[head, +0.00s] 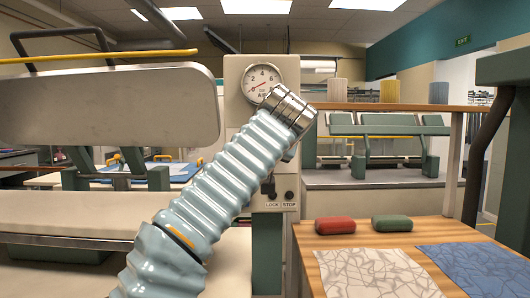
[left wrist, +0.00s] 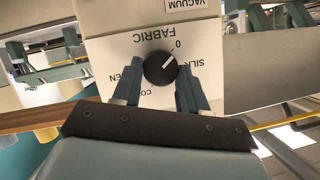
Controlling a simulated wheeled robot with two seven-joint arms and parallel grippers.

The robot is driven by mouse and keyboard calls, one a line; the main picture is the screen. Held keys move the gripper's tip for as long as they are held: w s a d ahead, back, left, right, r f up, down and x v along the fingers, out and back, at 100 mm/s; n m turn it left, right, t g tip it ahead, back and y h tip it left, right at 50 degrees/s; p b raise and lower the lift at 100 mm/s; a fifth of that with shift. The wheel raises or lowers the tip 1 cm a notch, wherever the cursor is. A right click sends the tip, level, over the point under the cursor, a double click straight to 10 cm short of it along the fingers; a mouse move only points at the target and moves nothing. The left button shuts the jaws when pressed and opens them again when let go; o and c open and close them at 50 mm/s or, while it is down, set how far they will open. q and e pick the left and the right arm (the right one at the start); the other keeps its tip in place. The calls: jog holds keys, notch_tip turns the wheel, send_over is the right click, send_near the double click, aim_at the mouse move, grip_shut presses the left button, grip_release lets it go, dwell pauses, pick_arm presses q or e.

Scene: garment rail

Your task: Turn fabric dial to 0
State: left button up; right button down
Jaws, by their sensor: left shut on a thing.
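The black fabric dial (left wrist: 160,68) shows in the left wrist view, on a white panel (left wrist: 120,60) marked FABRIC, with 0, SILK and other partly hidden labels around it. The picture is upside down there. The dial's white mark points up and right, roughly at the 0. My left gripper (left wrist: 158,92) has one finger on each side of the dial and is shut on it. In the head view my left arm covers the dial and the gripper. My right gripper is in neither view.
The control post (head: 233,75) carries a pressure gauge (head: 262,82) and LOCK and STOP knobs (head: 289,196). A padded press head (head: 110,105) is at left. A wooden table (head: 315,262) at right holds a red block (head: 335,225), a green block (head: 392,223) and cloths (head: 375,272).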

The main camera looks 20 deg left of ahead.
pick_arm(q)
jog(key=shift+f, duration=0.1)
dwell(0.5)
jog(key=o, duration=1.1)
jog(key=shift+c, duration=0.2)
jog(key=v, duration=1.3)
jog(key=shift+s+r, duration=0.2)
jog(key=shift+s, duration=0.15)
